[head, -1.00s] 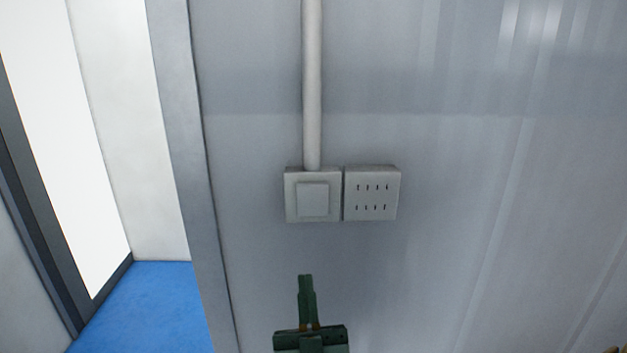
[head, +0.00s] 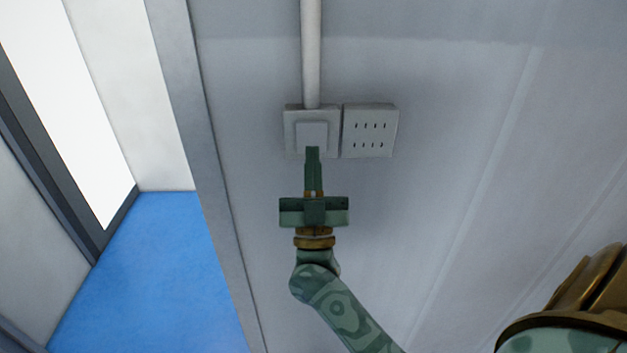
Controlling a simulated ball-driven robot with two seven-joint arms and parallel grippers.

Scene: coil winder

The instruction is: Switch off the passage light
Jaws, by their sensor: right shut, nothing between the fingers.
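The light switch (head: 311,132) is a white square plate with a raised square rocker, fixed to the grey wall below a vertical conduit. My right gripper (head: 312,150) is shut and empty, pointing up the picture. Its fingertips overlap the lower edge of the rocker in the view. I cannot tell whether they touch it or are a little in front of it. My left gripper is not in view.
A white plate with several small slots (head: 369,131) sits directly right of the switch. The white conduit (head: 311,55) runs up the wall. At the left are a wall edge, a blue floor (head: 150,270) and a bright opening.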

